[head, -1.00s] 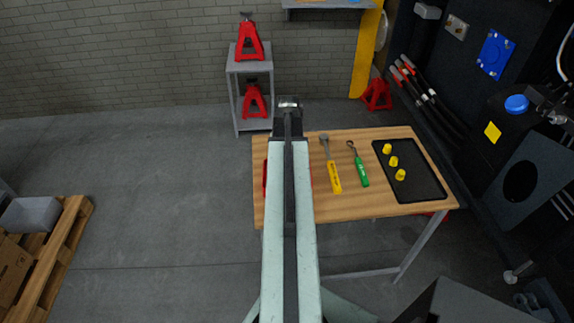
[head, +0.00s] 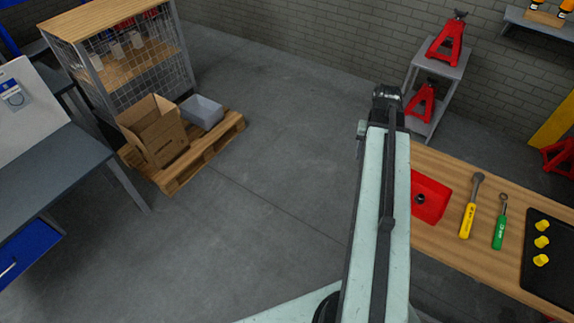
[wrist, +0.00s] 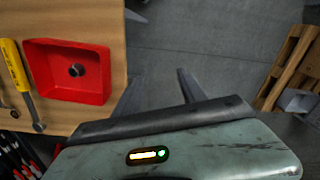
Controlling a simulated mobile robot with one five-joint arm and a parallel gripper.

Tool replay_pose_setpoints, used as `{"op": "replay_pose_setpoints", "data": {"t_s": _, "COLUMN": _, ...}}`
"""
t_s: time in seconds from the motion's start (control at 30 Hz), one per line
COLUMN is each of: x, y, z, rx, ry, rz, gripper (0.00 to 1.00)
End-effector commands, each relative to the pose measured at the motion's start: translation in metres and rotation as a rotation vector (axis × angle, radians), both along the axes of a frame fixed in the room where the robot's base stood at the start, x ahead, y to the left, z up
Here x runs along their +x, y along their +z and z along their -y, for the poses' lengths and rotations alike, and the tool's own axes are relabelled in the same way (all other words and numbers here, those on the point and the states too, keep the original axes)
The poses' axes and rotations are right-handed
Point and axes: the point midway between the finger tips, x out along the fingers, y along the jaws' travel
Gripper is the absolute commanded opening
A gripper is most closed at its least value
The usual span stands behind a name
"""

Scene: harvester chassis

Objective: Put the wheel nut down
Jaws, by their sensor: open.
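A small dark wheel nut (head: 420,199) lies in the red tray (head: 437,206) at the left end of the wooden bench. In the wrist view the same nut (wrist: 76,70) rests on the floor of the red tray (wrist: 100,94), apart from my gripper. My gripper (wrist: 160,76) is open, with nothing between its two fingers. In the wrist view it is to the right of the tray, past the bench edge and over grey floor. In the head view the end of my arm hides the fingers.
The wooden bench (head: 455,245) also holds a yellow-handled tool (head: 468,217), a green-handled tool (head: 499,231) and yellow caps on a black mat (head: 542,285). A pallet (head: 205,160) carries a cardboard box (head: 155,132) and a grey bin (head: 202,112). Open floor lies between pallet and bench.

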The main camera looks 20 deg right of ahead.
Motion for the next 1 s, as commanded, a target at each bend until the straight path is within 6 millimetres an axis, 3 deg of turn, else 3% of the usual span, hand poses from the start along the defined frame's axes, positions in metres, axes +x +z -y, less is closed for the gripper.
{"op": "replay_pose_setpoints", "data": {"t_s": 0.03, "x": 0.022, "y": 0.000, "z": -0.049, "rx": 0.000, "ry": 0.095, "rz": 0.000, "gripper": 0.48}}
{"op": "replay_pose_setpoints", "data": {"t_s": 0.1, "x": 0.045, "y": 0.000, "z": -0.114, "rx": 0.000, "ry": 0.218, "rz": 0.000, "gripper": 0.48}}
{"op": "replay_pose_setpoints", "data": {"t_s": 0.2, "x": 0.064, "y": 0.000, "z": -0.200, "rx": 0.001, "ry": 0.381, "rz": 0.000, "gripper": 0.48}}
{"op": "replay_pose_setpoints", "data": {"t_s": 0.3, "x": 0.068, "y": 0.000, "z": -0.268, "rx": 0.001, "ry": 0.508, "rz": 0.000, "gripper": 0.48}}
{"op": "replay_pose_setpoints", "data": {"t_s": 0.43, "x": 0.066, "y": 0.000, "z": -0.323, "rx": 0.001, "ry": 0.602, "rz": -0.001, "gripper": 0.48}}
{"op": "replay_pose_setpoints", "data": {"t_s": 0.53, "x": 0.066, "y": 0.000, "z": -0.337, "rx": 0.001, "ry": 0.626, "rz": -0.001, "gripper": 0.48}}
{"op": "replay_pose_setpoints", "data": {"t_s": 0.9, "x": 0.066, "y": 0.000, "z": -0.336, "rx": 0.002, "ry": 0.625, "rz": 0.000, "gripper": 0.48}}
{"op": "replay_pose_setpoints", "data": {"t_s": 0.97, "x": 0.066, "y": 0.000, "z": -0.336, "rx": 0.002, "ry": 0.625, "rz": 0.000, "gripper": 0.37}}
{"op": "replay_pose_setpoints", "data": {"t_s": 1.0, "x": 0.066, "y": 0.000, "z": -0.336, "rx": 0.002, "ry": 0.624, "rz": 0.000, "gripper": 0.36}}
